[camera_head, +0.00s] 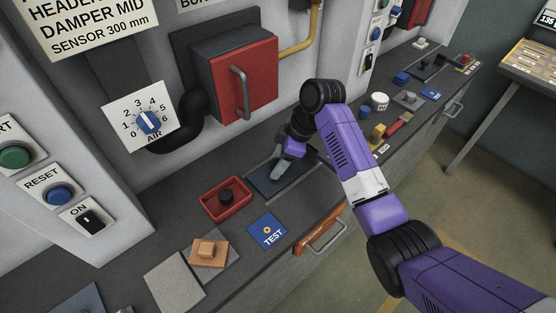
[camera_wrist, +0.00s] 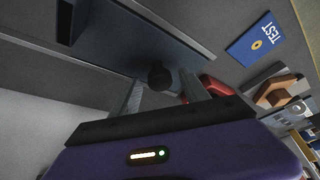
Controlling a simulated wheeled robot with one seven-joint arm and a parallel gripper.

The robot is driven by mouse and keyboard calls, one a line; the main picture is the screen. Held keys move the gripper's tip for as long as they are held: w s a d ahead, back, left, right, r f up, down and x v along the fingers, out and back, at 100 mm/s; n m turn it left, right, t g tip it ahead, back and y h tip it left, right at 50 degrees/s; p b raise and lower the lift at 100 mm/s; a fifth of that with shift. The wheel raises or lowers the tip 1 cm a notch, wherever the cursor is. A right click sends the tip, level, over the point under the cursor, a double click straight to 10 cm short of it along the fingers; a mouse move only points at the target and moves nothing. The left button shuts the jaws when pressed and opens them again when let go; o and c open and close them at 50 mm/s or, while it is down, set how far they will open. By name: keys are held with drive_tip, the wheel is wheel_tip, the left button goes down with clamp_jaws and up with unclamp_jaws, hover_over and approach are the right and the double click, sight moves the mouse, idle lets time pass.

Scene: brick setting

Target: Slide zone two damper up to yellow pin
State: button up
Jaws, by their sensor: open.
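A dark slide plate (camera_head: 300,172) lies on the counter below the red door, partly hidden by my gripper (camera_head: 278,170). A round black knob (camera_wrist: 160,74) stands near the plate's near end. My gripper (camera_wrist: 162,92) is open, with one finger on each side of the knob in the picture; I cannot tell whether they touch it. Which plate is zone two is not readable, and I cannot make out a yellow pin on this plate.
An orange block (camera_head: 207,252) sits at the front left. A red door (camera_head: 236,80) with a handle stands behind. Several small objects, one a yellow block (camera_head: 377,131), lie to the right.

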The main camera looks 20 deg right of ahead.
clamp_jaws()
idle(1.4)
